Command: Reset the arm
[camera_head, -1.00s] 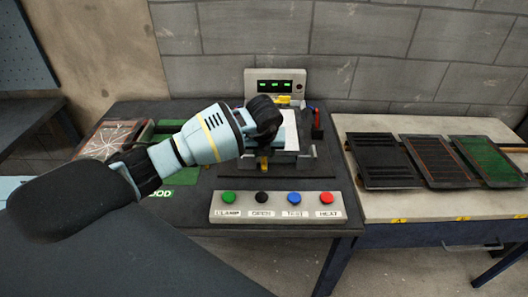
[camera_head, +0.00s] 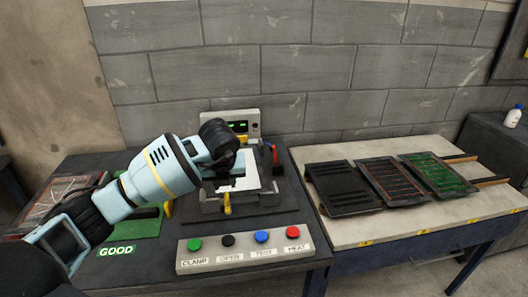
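My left arm comes in from the left, and my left gripper (camera_head: 232,163) is over the testing fixture (camera_head: 240,204) on the dark table. Its fingers are foreshortened and partly hidden by the wrist, so I cannot tell how far apart they are. A white plate (camera_head: 251,180) shows in the fixture, with a yellow handle (camera_head: 227,204) at its front. My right gripper is not in view.
A button panel (camera_head: 246,245) with green, black, blue and red buttons sits in front of the fixture. A green GOOD mat (camera_head: 138,225) lies at left. Trays (camera_head: 343,187) lie on the pale right table (camera_head: 403,215). A white bottle (camera_head: 513,116) stands far right.

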